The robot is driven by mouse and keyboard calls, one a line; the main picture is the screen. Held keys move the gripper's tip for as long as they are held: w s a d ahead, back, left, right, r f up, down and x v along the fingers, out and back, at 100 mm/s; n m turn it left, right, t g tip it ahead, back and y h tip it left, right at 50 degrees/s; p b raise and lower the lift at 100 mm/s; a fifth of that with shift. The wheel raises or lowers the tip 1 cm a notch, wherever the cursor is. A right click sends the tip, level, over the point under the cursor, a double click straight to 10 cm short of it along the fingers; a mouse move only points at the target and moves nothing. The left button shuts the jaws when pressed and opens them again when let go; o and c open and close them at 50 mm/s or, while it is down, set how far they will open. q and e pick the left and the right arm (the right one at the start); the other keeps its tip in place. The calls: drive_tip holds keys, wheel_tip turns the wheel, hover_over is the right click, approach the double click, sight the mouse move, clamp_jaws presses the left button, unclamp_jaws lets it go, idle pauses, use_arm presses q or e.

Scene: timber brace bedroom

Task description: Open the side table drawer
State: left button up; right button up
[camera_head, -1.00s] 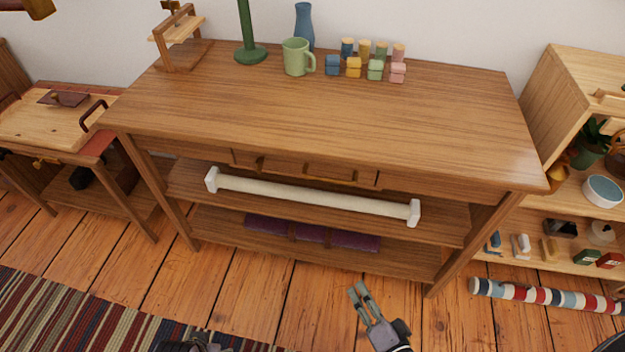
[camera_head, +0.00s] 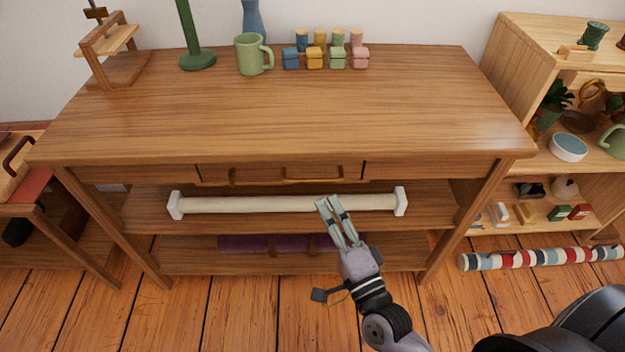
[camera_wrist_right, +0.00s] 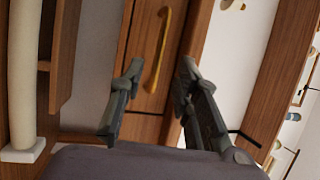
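The wooden side table (camera_head: 290,110) fills the middle of the head view. Its drawer front (camera_head: 262,173) sits under the top and looks flush with the frame. My right gripper (camera_head: 329,203) is in front of the table, just below the handle and in front of the white roll. In the right wrist view its fingers (camera_wrist_right: 160,80) are apart with nothing between them. My left gripper is out of view.
A long white roll (camera_head: 280,203) with square ends lies on the upper shelf, below the drawer. A green mug (camera_head: 250,54), a green stand (camera_head: 197,60) and small coloured blocks (camera_head: 314,60) stand along the back of the tabletop. A shelf unit (camera_head: 510,75) stands at right.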

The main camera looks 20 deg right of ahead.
sight(313, 179)
drive_tip(key=x, duration=0.8)
drive_tip(key=shift+w, duration=0.25)
clamp_jaws()
idle(0.5)
